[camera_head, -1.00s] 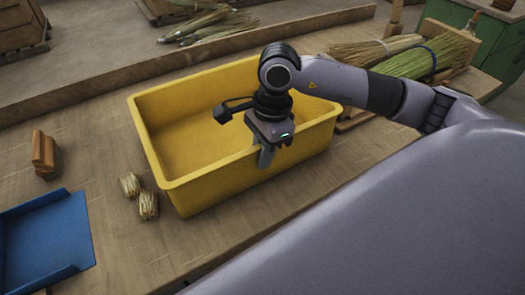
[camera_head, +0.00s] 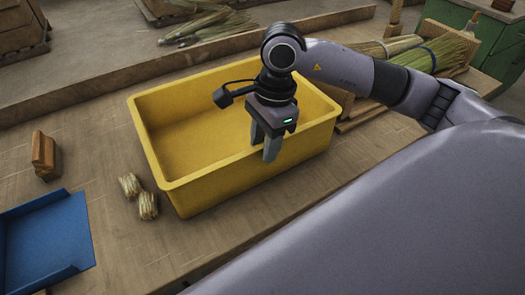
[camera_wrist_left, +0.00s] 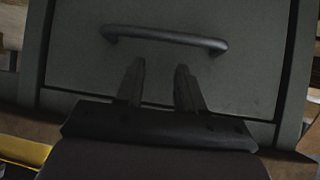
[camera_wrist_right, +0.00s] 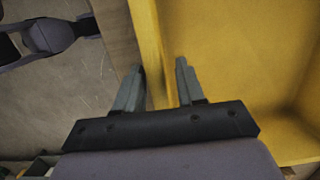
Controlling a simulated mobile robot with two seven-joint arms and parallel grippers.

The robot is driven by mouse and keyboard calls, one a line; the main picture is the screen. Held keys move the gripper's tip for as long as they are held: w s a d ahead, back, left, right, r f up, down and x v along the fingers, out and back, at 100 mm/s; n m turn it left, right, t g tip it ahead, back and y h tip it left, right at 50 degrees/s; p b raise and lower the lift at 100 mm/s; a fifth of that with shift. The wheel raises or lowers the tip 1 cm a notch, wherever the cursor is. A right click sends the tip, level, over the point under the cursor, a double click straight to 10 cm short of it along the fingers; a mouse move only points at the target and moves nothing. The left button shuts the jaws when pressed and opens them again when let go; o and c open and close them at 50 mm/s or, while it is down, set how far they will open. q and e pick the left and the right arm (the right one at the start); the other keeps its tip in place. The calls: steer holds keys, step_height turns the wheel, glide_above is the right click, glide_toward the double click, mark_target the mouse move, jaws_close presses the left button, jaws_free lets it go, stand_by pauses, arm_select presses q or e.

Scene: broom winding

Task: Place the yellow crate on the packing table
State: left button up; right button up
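The yellow crate (camera_head: 185,178) stands upright on the wooden packing table (camera_head: 100,225) in the head view, and it looks empty. My right gripper (camera_head: 264,150) is open at the crate's near rim, towards its right end. In the right wrist view the crate's wall (camera_wrist_right: 152,50) runs between the two parted fingers (camera_wrist_right: 158,80), with nothing clamped. I cannot tell whether a finger touches the rim. My left gripper is outside the head view. In the left wrist view its fingers (camera_wrist_left: 160,80) are apart and empty, in front of a dark panel with a handle (camera_wrist_left: 165,39).
Straw brooms (camera_head: 440,52) lie behind at the right, and more straw (camera_head: 210,22) lies at the back. A green cabinet (camera_head: 490,35) stands at the back right.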

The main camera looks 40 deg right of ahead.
steer(key=r, duration=0.3)
steer(key=d+r, duration=0.1)
steer(key=r, duration=0.5)
steer(key=shift+d, duration=0.2)
steer(key=shift+s+f, duration=0.1)
